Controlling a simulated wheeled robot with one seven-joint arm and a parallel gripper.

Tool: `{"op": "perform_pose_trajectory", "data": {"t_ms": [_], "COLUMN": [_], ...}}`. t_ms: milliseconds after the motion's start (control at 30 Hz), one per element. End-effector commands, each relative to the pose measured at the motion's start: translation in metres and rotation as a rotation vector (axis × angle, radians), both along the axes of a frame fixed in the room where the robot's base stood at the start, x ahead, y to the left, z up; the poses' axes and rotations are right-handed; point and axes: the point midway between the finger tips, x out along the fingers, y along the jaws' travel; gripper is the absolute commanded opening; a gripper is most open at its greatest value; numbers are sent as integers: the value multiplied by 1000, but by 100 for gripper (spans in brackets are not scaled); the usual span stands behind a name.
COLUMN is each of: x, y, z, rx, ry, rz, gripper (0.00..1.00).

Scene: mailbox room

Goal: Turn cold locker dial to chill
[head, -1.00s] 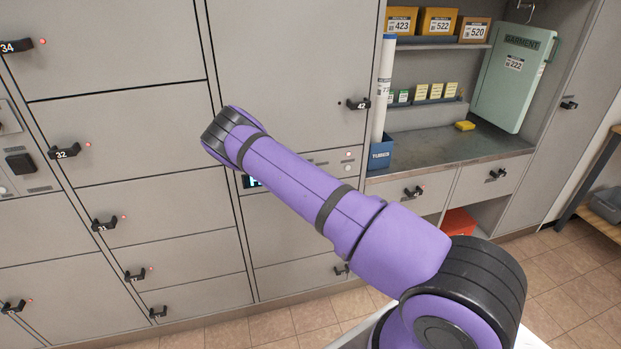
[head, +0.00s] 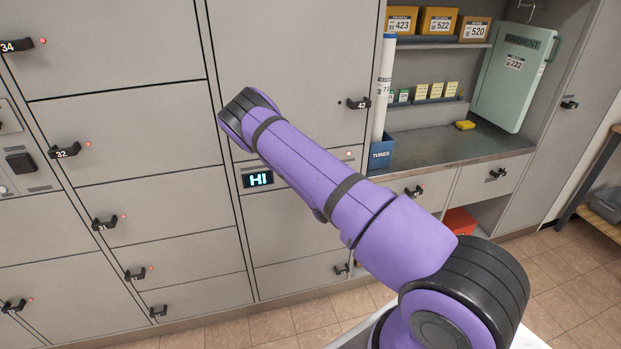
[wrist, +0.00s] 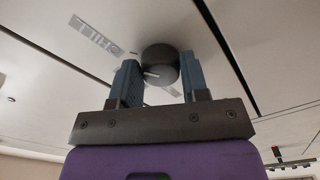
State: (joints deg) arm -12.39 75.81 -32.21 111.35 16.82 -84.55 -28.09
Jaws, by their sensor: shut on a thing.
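In the wrist view the dark round dial (wrist: 160,58) sits on the pale locker front, with a short white pointer line on it. My gripper (wrist: 159,76) has a blue-grey finger on each side of the dial and is shut on it. A label reading CHILL (wrist: 97,33), upside down here, lies to the upper left of the dial. Part of another label shows between the fingers, unreadable. In the head view the dial and my gripper are hidden behind my purple arm. A small display (head: 258,180) below the arm reads HI.
Grey locker doors with dark handles, such as handle 32 (head: 65,151) and handle 42 (head: 358,104), surround the arm. To the right, an open shelf bay holds yellow boxes (head: 438,21), a tubes bin (head: 381,153) and a green garment case (head: 513,77).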

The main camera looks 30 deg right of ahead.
Motion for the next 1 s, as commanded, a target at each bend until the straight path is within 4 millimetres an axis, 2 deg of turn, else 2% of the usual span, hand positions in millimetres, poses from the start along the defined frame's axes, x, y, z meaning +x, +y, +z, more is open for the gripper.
{"op": "perform_pose_trajectory", "data": {"t_ms": [133, 167, 233, 533, 633, 767, 1000], "x": [-1, -1, -1, -1, -7, -24, -68], "y": [0, 0, 0, 0, 2, 7, 19], "z": [-1, -1, -1, 0, -1, -1, -1], "rx": [1, 1, 1, -1, -1, -1, 0], "ry": [3, 3, 3, 2, 2, 5, 5], "rz": [0, 0, 0, 0, 0, -1, -2], "gripper": [18, 48, 65, 66, 66, 66, 66]}}
